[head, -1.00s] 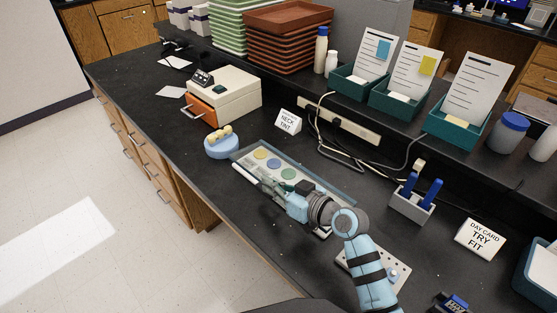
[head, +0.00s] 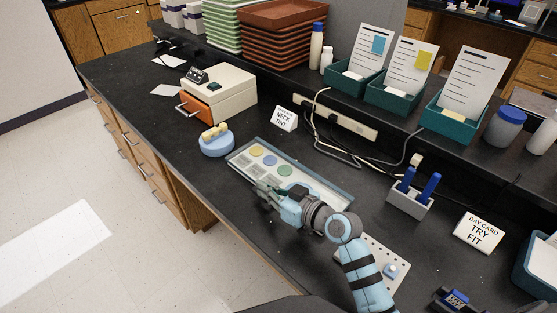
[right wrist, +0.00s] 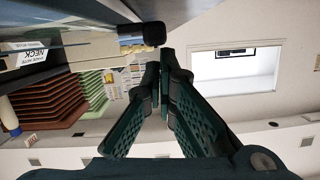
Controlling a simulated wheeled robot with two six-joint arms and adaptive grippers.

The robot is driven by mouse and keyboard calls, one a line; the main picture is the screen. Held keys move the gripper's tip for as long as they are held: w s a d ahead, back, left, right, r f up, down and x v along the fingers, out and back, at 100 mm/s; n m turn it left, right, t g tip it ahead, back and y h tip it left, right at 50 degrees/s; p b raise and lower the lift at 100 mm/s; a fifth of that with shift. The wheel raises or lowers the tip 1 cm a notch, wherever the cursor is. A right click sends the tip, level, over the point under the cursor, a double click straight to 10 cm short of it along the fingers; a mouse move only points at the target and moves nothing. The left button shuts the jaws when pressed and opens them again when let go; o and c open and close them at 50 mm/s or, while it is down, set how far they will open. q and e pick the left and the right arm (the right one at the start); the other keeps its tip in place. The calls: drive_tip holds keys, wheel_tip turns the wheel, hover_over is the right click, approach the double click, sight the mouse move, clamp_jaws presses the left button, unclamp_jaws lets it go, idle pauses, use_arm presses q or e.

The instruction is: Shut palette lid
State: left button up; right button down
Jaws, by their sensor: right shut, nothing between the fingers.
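The palette (head: 340,194) lies on the black counter, with yellow, blue and green round pads in a row. A clear, blue-grey-edged cover appears to lie nearly flat over it; I cannot tell whether it is fully down. My right gripper (head: 261,190) is at the palette's front left edge, shut and empty. The arm hides the palette's front right part. In the right wrist view the dark green fingers (right wrist: 163,68) come together at the tips, with a bluish edge at upper left. My left gripper is not in view.
A blue round holder (head: 217,146) stands left of the palette, and the neck tint card (head: 284,118) behind it. A perforated plate (head: 397,262) and a grey holder with blue handles (head: 411,203) are to the right. The counter's front edge is close to my gripper.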

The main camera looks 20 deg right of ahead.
wheel_tip(320, 180, up, 5)
drive_tip(key=p, duration=0.4)
drive_tip(key=shift+f, duration=0.1)
drive_tip(key=f+v, duration=0.1)
drive_tip(key=v, duration=0.8)
drive_tip(key=shift+s+d, duration=0.15)
drive_tip(key=shift+s, duration=0.3)
